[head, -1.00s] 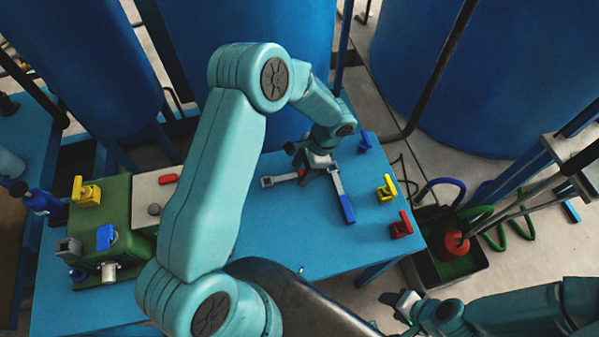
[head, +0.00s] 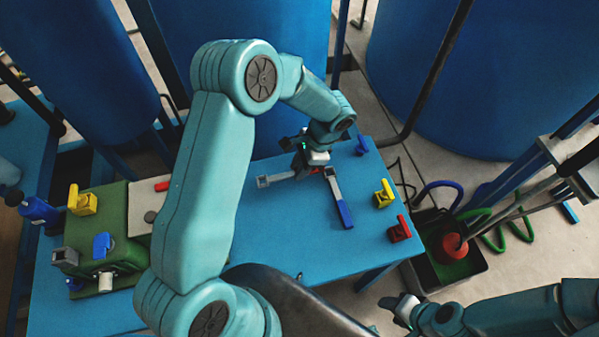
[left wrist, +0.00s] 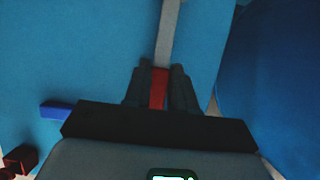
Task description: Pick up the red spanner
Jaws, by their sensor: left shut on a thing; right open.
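The red spanner has a grey shaft (head: 283,180) running left from my left gripper (head: 314,166) over the blue table (head: 285,235). In the left wrist view its red handle (left wrist: 158,88) lies between the fingers of my left gripper (left wrist: 160,76), which are shut on it, and the grey shaft (left wrist: 167,35) points away. I cannot tell whether the spanner is clear of the table. A blue-handled spanner (head: 345,213) lies just right of the gripper. My right gripper (head: 396,305) is open and empty, off the table's front right edge.
A green block with valves (head: 125,205) stands at the table's left. Blue (head: 361,147), yellow (head: 384,194) and red (head: 399,230) valve handles line the right edge. A black bin (head: 468,272) stands on the floor to the right. The table's front middle is clear.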

